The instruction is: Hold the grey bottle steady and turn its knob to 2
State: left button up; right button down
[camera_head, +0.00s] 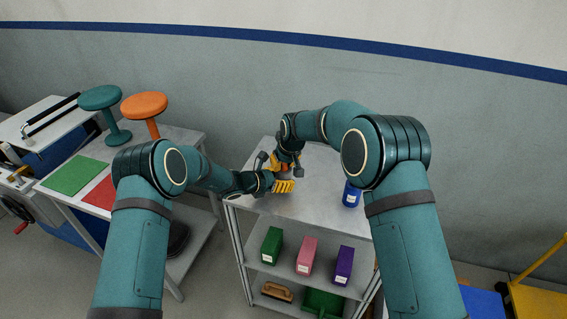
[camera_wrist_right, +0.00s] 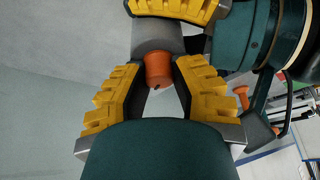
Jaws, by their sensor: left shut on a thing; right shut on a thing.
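The grey bottle (camera_wrist_right: 150,38) shows in the right wrist view, with its orange knob (camera_wrist_right: 158,69) at the near end. The number the knob points to cannot be read. My right gripper (camera_wrist_right: 159,72) is shut on the knob, with one yellow finger at each side. My left gripper shows in the right wrist view (camera_wrist_right: 175,10), its yellow fingers around the bottle beyond the knob. In the head view the left gripper (camera_head: 283,186) is low over the shelf top and the right gripper (camera_head: 281,165) comes down from above; together they hide most of the bottle.
A blue bottle (camera_head: 351,194) stands on the shelf unit's top (camera_head: 320,190), right of the grippers. Green (camera_head: 271,245), pink (camera_head: 306,256) and purple (camera_head: 343,265) boxes stand on the shelf below. A table at left holds a teal stool (camera_head: 100,98) and an orange stool (camera_head: 144,105).

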jog(key=c, duration=1)
grip_release()
jog(key=shift+d+n+y, duration=0.1)
jog(key=shift+n+y, duration=0.2)
jog(key=shift+n, duration=0.5)
jog(key=v, duration=1.2)
jog(key=shift+w, duration=0.15)
